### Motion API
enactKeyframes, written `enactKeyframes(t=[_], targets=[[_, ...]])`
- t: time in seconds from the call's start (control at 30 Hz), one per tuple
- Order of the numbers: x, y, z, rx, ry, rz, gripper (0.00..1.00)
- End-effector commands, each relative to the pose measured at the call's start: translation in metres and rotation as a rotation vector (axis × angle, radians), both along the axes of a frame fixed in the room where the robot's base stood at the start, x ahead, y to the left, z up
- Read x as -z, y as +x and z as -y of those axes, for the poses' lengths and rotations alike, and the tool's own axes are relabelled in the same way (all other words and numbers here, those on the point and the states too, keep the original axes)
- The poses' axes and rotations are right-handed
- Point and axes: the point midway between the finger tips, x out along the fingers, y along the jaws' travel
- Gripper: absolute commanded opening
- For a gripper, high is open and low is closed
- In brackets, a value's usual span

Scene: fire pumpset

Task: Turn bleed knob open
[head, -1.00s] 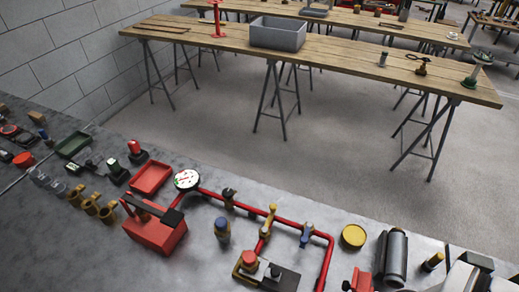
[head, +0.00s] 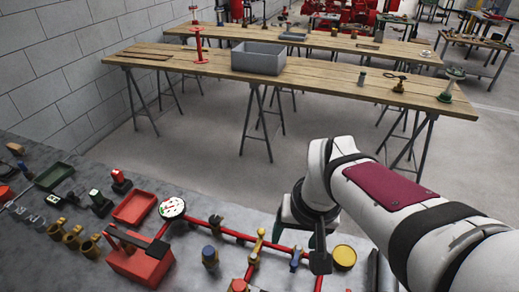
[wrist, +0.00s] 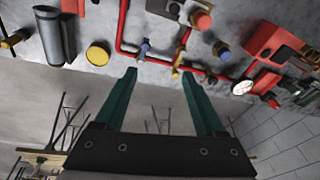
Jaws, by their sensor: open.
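A red pipe (head: 235,233) runs along the bench with small valves on it. A blue-handled valve (head: 296,258), a yellow-handled valve (head: 258,242) and a dark-handled one (head: 217,224) sit along it. I cannot tell which part is the bleed knob. The blue-handled valve (wrist: 144,49) and yellow-handled valve (wrist: 177,62) also show in the wrist view, ahead of the fingertips. My gripper (wrist: 159,74) is open and empty, its green fingers apart from the pipe. In the head view my gripper (head: 297,237) hangs over the bench's far edge, its fingers partly hidden.
A white-faced gauge (head: 172,208) stands at the pipe's left end, by a red box (head: 140,258). A blue-capped fitting (head: 209,257) stands before the pipe. A yellow lid (head: 344,257) lies right of the gripper. A wooden table (head: 330,78) stands beyond open floor.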

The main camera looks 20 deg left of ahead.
Motion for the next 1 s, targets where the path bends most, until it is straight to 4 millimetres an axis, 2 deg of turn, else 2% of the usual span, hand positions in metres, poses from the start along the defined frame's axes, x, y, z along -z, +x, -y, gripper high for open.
enactKeyframes(t=[0.03, 0.1, 0.2, 0.23, 0.3, 0.37, 0.7, 0.8, 1.0], targets=[[0.007, 0.023, -0.047, -0.146, -0.006, 0.047, 0.72], [0.017, 0.045, -0.110, -0.326, -0.003, 0.126, 0.72], [0.029, 0.055, -0.172, -0.489, 0.005, 0.201, 0.72], [0.032, 0.056, -0.182, -0.516, 0.007, 0.215, 0.72], [0.038, 0.058, -0.195, -0.544, 0.010, 0.228, 0.72], [0.046, 0.060, -0.198, -0.548, 0.009, 0.230, 0.72], [0.137, 0.087, -0.222, -0.542, 0.008, 0.226, 0.72], [0.158, 0.093, -0.229, -0.541, 0.009, 0.227, 0.72], [0.177, 0.099, -0.235, -0.540, 0.010, 0.229, 0.72]])
